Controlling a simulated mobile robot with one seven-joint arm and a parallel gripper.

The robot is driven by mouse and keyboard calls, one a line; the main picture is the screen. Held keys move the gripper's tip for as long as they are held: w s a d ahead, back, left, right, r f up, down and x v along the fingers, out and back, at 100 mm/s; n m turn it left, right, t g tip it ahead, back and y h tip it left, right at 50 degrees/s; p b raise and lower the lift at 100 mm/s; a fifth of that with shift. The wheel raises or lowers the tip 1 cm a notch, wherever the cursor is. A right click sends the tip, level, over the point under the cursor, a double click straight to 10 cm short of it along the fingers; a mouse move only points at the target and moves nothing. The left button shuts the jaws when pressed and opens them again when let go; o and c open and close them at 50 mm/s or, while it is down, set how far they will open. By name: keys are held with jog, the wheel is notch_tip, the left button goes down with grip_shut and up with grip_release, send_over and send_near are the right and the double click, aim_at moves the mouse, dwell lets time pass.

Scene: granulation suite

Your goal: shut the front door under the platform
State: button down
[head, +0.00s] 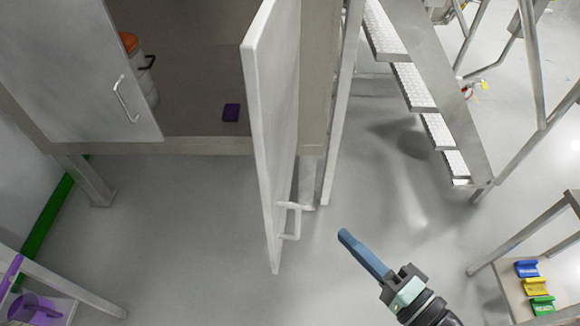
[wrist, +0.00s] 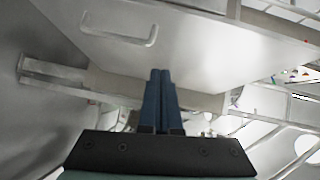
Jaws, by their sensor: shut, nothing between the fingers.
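The front door (head: 264,120) under the platform is a pale grey panel that stands swung open toward me in the head view. Its bar handle (head: 292,221) is near its lower free edge. In the wrist view the door (wrist: 110,45) fills the upper part, with its handle (wrist: 119,33) at the upper left. My gripper (head: 343,236) is to the right of the door and its handle, apart from both in the head view. Its blue fingers (wrist: 160,75) are together with nothing between them. The hinge side is partly hidden behind the door.
Metal stairs (head: 415,85) stand right. A low table (head: 508,290) holds coloured items. Floor before the cabinet is clear.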

jog(key=s+r, duration=0.1)
jog(key=s, duration=0.1)
jog(key=y, duration=0.1)
send_near(276, 194)
jog(key=w, duration=0.4)
jog(key=a, duration=0.3)
jog(key=shift+a+r+m+t, duration=0.1)
jog(key=shift+m+t, duration=0.2)
jog(key=shift+m, duration=0.1)
jog(key=shift+a, duration=0.4)
jog(key=shift+w+a, duration=0.1)
